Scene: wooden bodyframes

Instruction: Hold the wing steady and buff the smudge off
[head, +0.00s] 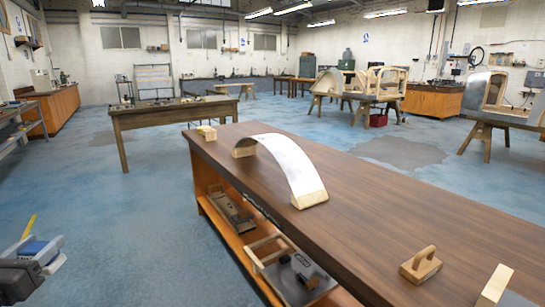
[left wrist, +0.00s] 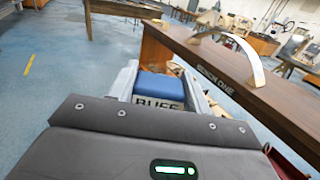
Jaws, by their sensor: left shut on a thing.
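The wing (head: 290,158) is a white curved panel, arched on wooden end blocks on the long brown bench. It also shows in the left wrist view (left wrist: 247,58). I cannot make out a smudge on it. My left gripper (head: 46,254) is at the lower left of the head view, over the floor and well apart from the bench. It is shut on a blue-topped buffing block (left wrist: 160,88) with a pale lower part lettered "BUFF". The block's lower part is partly hidden by the gripper. My right gripper is not in view.
The long bench (head: 375,207) has a wooden-handled block (head: 421,265) near its front edge and a small yellowish block (head: 207,132) at its far end. Tools lie on the shelf below. Another table (head: 165,115) stands behind. Blue floor is open on the left.

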